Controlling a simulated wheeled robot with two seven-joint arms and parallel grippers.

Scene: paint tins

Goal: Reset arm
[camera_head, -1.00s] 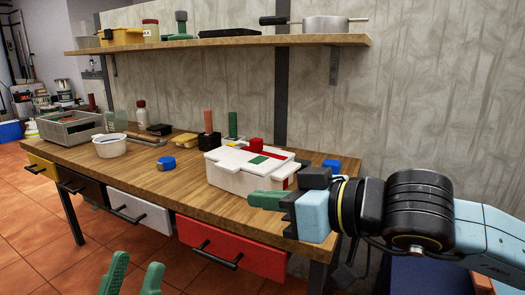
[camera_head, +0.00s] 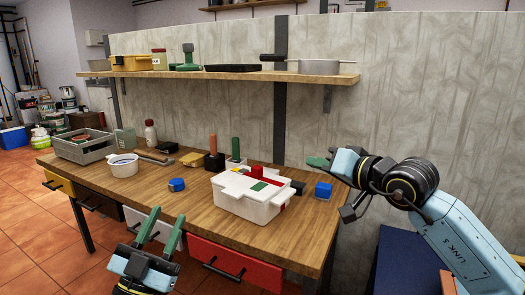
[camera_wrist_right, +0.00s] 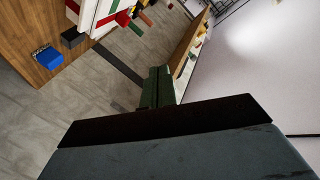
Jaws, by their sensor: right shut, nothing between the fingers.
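My right gripper (camera_head: 318,162) is raised beyond the right end of the workbench, in front of the wall. Its green fingers are together with nothing between them; they also show in the right wrist view (camera_wrist_right: 158,88). My left gripper (camera_head: 160,232) is at the front of the bench, low in the head view. Its two green fingers stand apart, pointing up, with nothing between them. The workbench (camera_head: 150,190) carries a white box (camera_head: 240,205) with red and green pieces on its lid. No paint tin is held.
A wall shelf (camera_head: 230,76) with a pan (camera_head: 325,66) hangs above. The bench's front left is clear.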

